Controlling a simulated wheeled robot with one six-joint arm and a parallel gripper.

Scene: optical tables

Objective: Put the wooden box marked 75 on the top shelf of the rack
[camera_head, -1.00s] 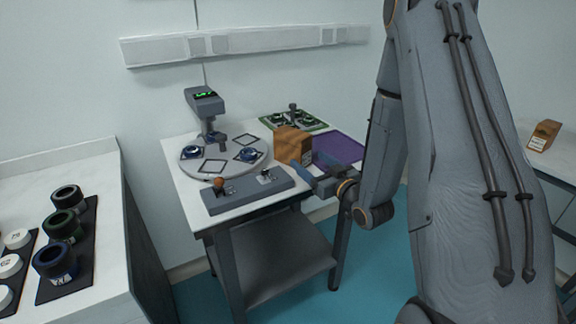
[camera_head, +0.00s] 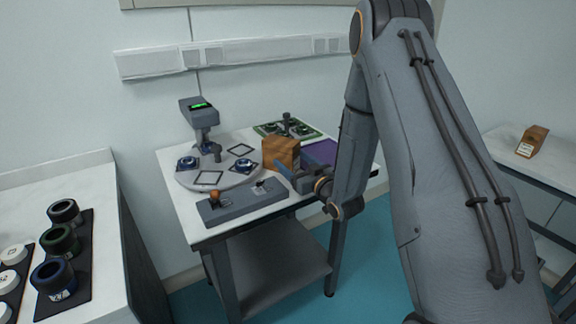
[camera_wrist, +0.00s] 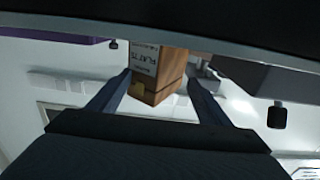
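A wooden box (camera_head: 283,152) stands on the small table near its back right. I cannot identify the rack.
Beside the box are a round grey plate (camera_head: 222,179), a grey block with knobs (camera_head: 243,203), a purple mat (camera_head: 322,151) and a green board (camera_head: 270,130). A device with a green display (camera_head: 199,104) stands behind. A left bench (camera_head: 95,170) holds several jars.

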